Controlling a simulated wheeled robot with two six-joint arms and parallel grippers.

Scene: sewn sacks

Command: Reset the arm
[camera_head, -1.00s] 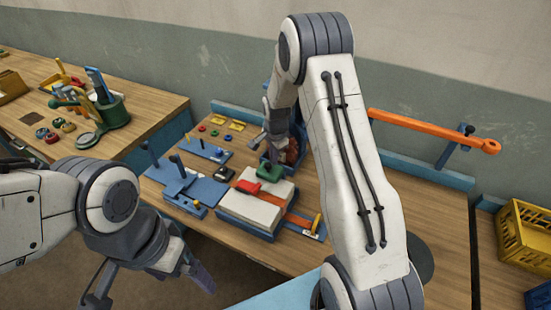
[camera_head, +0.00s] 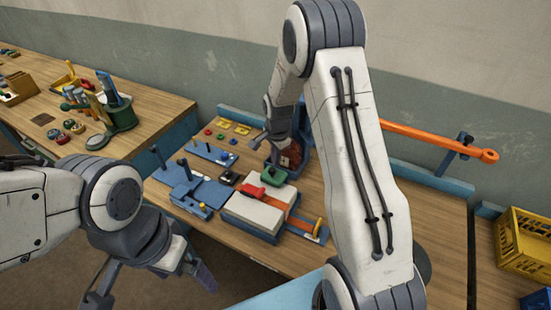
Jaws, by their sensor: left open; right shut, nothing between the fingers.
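My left gripper (camera_head: 152,283) hangs low at the left, in front of the work table and over the floor. Its two fingers are spread wide with nothing between them. My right arm reaches across the work table from the lower right and bends down at its far end. My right gripper (camera_head: 268,138) is small and partly hidden near the back of the table, beside a dark blue holder with a reddish inside (camera_head: 291,155). It is shut and empty. An orange bar (camera_head: 430,137) runs along the back right, partly hidden behind my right arm.
The work table (camera_head: 435,225) carries a white block with red and green pieces (camera_head: 258,208) and blue fixtures with upright pegs (camera_head: 190,188). A second bench (camera_head: 160,98) at the left holds a green tool holder (camera_head: 120,115). A yellow crate (camera_head: 525,240) stands at the right.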

